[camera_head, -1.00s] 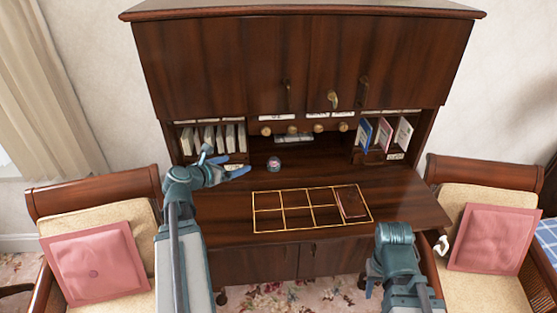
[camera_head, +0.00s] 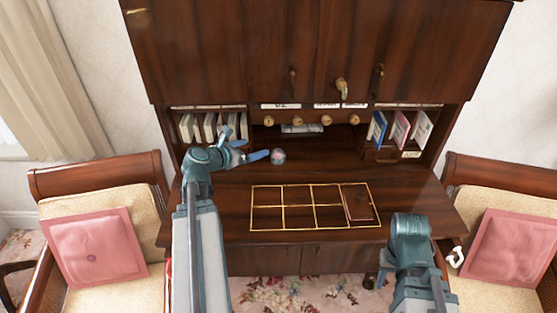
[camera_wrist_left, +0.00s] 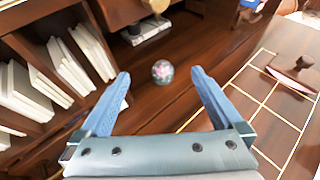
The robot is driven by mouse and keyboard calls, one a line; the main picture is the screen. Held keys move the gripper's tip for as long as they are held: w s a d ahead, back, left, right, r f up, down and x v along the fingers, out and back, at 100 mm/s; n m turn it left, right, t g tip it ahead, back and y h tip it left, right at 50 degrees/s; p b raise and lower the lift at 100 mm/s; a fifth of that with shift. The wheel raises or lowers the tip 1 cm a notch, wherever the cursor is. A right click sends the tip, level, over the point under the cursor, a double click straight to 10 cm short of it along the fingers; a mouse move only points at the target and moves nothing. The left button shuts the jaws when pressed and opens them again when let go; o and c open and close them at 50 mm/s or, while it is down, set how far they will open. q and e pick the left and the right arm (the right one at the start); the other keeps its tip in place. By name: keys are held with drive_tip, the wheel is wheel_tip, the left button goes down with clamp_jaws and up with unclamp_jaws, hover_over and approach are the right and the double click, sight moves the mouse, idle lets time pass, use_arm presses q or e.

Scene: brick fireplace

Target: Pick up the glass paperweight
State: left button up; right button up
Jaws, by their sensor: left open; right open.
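The glass paperweight (camera_head: 278,156) is a small clear ball with a pink and pale pattern inside, standing on the desk top below the row of knobs. In the left wrist view the paperweight (camera_wrist_left: 162,71) lies ahead of the fingers, centred between them and apart from both. My left gripper (camera_head: 252,149) is open and empty, just left of the paperweight in the head view; its blue fingers also show in the left wrist view (camera_wrist_left: 160,85). My right arm is low at the right, in front of the desk, and its gripper's fingers are hidden in the head view.
Chairs with pink cushions (camera_head: 97,247) flank the desk.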

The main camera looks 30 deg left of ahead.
use_arm(q)
drive_tip(key=b, duration=0.7)
approach(273, 158)
drive_tip(key=shift+b+x, duration=1.45)
drive_tip(key=shift+x, duration=1.75)
drive_tip(key=shift+w, duration=0.1)
drive_tip(key=b+x, duration=0.2)
drive_tip(key=x, duration=0.3)
drive_tip(key=shift+f, duration=0.1)
drive_tip(key=shift+c, duration=0.3)
clamp_jaws()
